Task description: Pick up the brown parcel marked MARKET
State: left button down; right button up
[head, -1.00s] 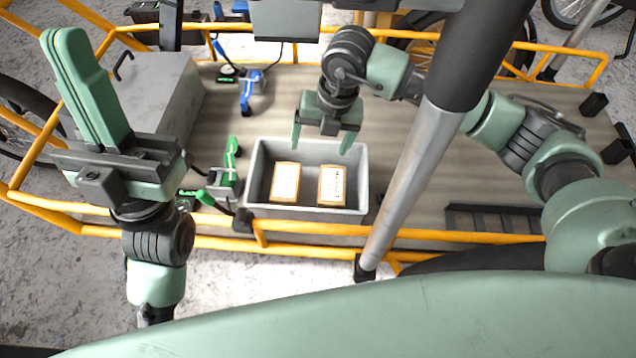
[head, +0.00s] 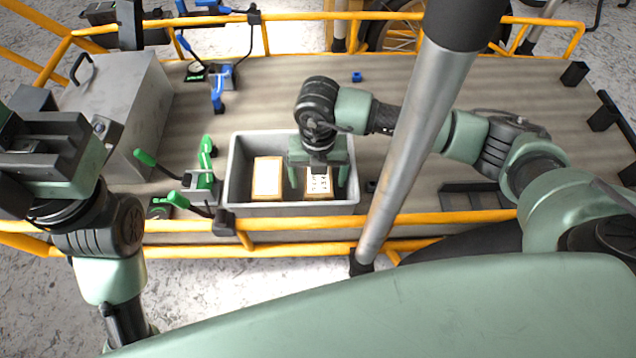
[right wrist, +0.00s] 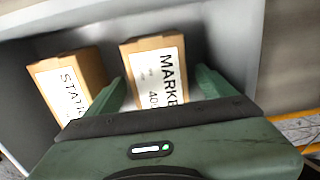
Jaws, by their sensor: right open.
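The brown parcel marked MARKET (right wrist: 158,75) shows in the right wrist view, its white label facing up. In the head view it is the right one of two parcels (head: 319,184) in the grey bin (head: 233,170). My right gripper (head: 319,188) is open above it, its fingers on either side of the label; in the right wrist view the fingers (right wrist: 160,90) flank the parcel's near part, which the gripper body hides. A second brown parcel (head: 267,178), with a label starting STATI (right wrist: 70,85), lies to its left. My left gripper is at the left edge, its fingers cut off.
The bin stands on a wooden cargo deck (head: 270,90) with yellow rails (head: 400,217). A grey metal box (head: 125,110), green clamps (head: 206,160) and blue clamps (head: 217,92) lie to the left. A grey post (head: 410,150) rises right of the bin.

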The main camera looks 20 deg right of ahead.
jog(key=shift+r, duration=0.1)
grip_shut()
